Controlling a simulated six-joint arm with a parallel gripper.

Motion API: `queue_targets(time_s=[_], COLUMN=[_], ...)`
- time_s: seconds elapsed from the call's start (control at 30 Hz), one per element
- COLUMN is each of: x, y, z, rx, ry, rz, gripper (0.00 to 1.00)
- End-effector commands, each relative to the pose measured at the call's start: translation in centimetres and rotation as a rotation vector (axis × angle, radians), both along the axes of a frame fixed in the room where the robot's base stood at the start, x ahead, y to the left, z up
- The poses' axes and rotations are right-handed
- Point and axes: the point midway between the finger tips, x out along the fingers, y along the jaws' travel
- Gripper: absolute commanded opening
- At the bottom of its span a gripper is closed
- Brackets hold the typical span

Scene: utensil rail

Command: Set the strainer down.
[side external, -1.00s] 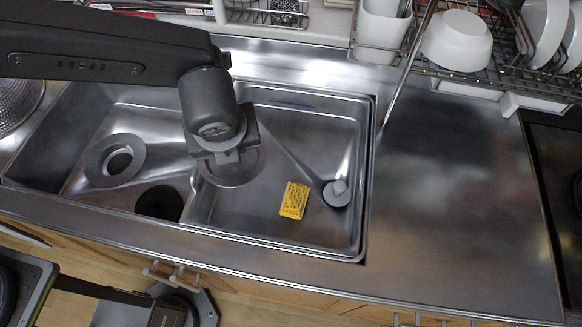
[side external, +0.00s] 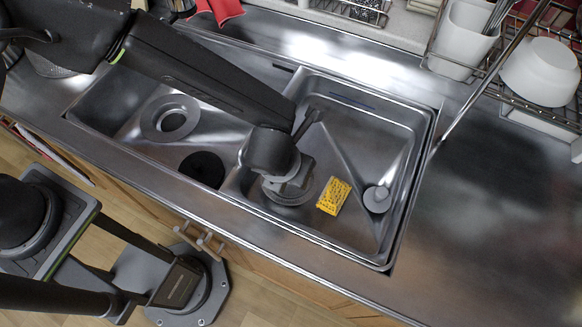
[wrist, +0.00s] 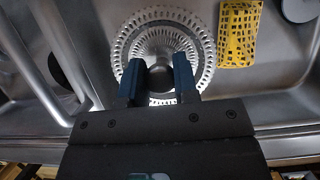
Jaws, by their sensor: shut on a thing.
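The strainer is a round metal piece with a perforated rim. In the wrist view the strainer (wrist: 165,40) lies flat to the camera, just beyond and below my fingertips. In the side view the strainer (side external: 289,192) is partly hidden under my gripper (side external: 287,180), low inside the right sink basin (side external: 352,110). My gripper (wrist: 158,78) is shut on the strainer, its two blue fingers at the near part of it. I cannot tell whether the strainer touches the basin floor.
A yellow perforated block (side external: 333,196) lies close to the right of the strainer, with a grey round drain cover (side external: 377,199) beyond it. The steel counter (side external: 490,210) at right is clear.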

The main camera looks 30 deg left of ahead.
Motion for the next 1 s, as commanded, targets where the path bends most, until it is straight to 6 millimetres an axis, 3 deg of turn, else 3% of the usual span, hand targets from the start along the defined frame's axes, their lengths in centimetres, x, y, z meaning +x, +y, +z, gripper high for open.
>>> queue_targets(time_s=[0.1, 0.43, 0.47, 0.7, 1.0], x=[0.0, 0.0, 0.0, 0.01, 0.02], y=[-0.05, -0.03, -0.02, -0.01, -0.03], z=[-1.19, -1.45, -1.45, -1.4, -1.1], rx=[-0.001, -0.001, -0.001, -0.001, -0.001], ry=[0.0, 0.0, 0.0, 0.0, -0.001], rz=[0.0, -0.001, -0.001, 0.0, 0.001], gripper=[0.03, 0.03, 0.3, 0.53, 0.53])
